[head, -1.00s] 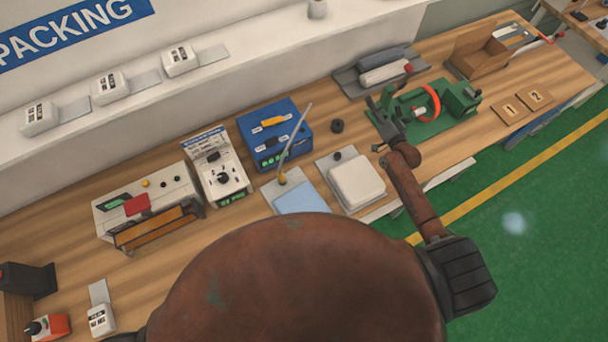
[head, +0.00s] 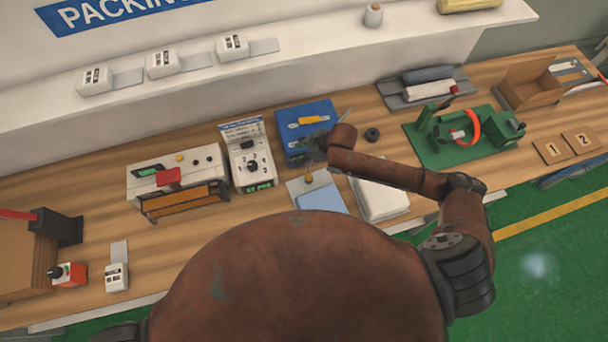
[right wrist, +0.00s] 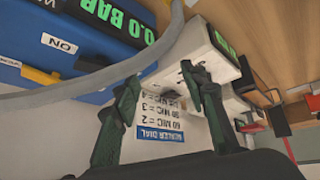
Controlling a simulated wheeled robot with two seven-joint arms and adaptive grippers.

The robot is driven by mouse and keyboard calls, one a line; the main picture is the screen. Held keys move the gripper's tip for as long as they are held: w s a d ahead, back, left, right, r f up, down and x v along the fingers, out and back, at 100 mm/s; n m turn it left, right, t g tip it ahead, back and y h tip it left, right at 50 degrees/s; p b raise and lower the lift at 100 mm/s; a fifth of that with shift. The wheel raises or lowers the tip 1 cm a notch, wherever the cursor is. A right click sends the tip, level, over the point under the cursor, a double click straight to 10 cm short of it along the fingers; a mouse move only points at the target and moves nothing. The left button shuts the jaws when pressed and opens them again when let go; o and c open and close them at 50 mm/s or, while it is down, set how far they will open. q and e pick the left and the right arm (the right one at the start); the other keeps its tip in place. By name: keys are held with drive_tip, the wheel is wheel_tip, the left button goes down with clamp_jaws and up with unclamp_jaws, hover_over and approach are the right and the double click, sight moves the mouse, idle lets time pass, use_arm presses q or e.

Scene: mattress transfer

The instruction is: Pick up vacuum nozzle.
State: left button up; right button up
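The vacuum nozzle stands at the grey plate with the light blue pad (head: 318,197); its small yellowish lower end (head: 309,178) shows in the head view. A grey hose (right wrist: 95,98) curves across the left of the right wrist view. My right gripper (head: 319,143) is in front of the blue box, above and near the hose, partly hidden by its own wrist. In the right wrist view its two fingers (right wrist: 160,82) are spread with nothing between them. The hose passes beside the left finger; contact cannot be told. My left gripper is out of view.
The blue vacuum box (head: 290,118) stands behind, with the white dial unit (head: 240,172) to its left. A white padded block (head: 380,202) lies to the right, with a black ring (head: 372,134) behind it. A green fixture (head: 450,152) stands further right.

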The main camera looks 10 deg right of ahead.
sight(308, 171)
drive_tip(key=shift+n+g+h, duration=0.7)
drive_tip(key=shift+g+h, duration=0.1)
drive_tip(key=shift+h, duration=0.1)
drive_tip(key=s+d+f, duration=0.1)
drive_tip(key=s+f, duration=0.2)
drive_tip(key=s+d+f, duration=0.1)
drive_tip(key=s+f, duration=0.1)
drive_tip(key=shift+d+f, duration=0.2)
drive_tip(key=shift+d, duration=0.15)
drive_tip(key=p+x, duration=0.1)
drive_tip(key=x, duration=0.6)
drive_tip(key=shift+s+d+f, duration=0.1)
drive_tip(key=shift+s+f, duration=0.05)
drive_tip(key=shift+f, duration=0.2)
clamp_jaws()
